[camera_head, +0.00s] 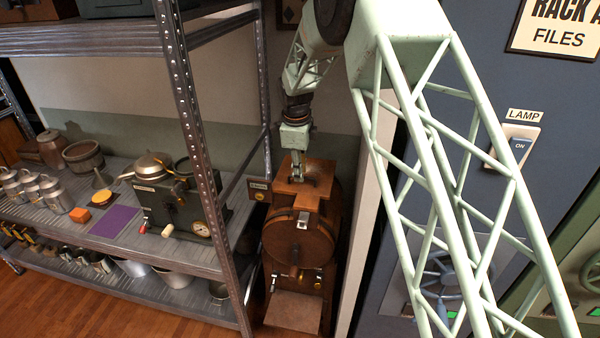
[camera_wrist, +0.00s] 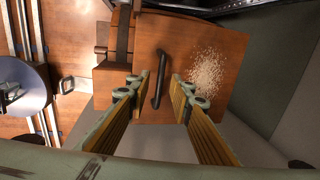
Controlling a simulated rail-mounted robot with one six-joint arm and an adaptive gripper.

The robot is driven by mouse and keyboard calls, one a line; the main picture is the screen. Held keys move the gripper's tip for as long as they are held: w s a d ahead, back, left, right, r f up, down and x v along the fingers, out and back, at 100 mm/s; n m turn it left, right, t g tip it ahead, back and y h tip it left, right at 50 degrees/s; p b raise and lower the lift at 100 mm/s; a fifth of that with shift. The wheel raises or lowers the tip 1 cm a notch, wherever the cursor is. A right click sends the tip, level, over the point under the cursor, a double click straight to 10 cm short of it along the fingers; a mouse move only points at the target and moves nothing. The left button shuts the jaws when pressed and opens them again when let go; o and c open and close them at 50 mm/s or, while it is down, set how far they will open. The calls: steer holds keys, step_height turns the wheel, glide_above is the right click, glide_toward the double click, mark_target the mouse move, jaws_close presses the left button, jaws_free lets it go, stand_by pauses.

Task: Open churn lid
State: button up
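The wooden churn (camera_head: 318,240) stands at the right end of the metal shelf in the head view. Its square wooden lid (camera_head: 290,187) sits flat on top. In the wrist view the lid (camera_wrist: 205,45) has a dark bar handle (camera_wrist: 161,70) and a pale speckled patch to the right of it. My gripper (camera_head: 297,178) points down just above the lid. In the wrist view my gripper (camera_wrist: 160,92) is open, with one finger on each side of the handle's near end and gaps on both sides. I cannot tell how far above the lid the fingertips are.
The metal shelf's post (camera_head: 192,130) stands left of the churn and a wall is close behind it. A dark green machine with a gauge (camera_head: 185,207) is on the shelf. A blue-grey cabinet (camera_head: 470,75) stands to the right. A small wooden platform (camera_head: 293,312) is below the churn.

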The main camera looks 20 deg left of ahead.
steer(key=shift+f, duration=0.35)
steer(key=shift+w, duration=0.1)
jaws_close()
steer(key=shift+r, duration=0.1)
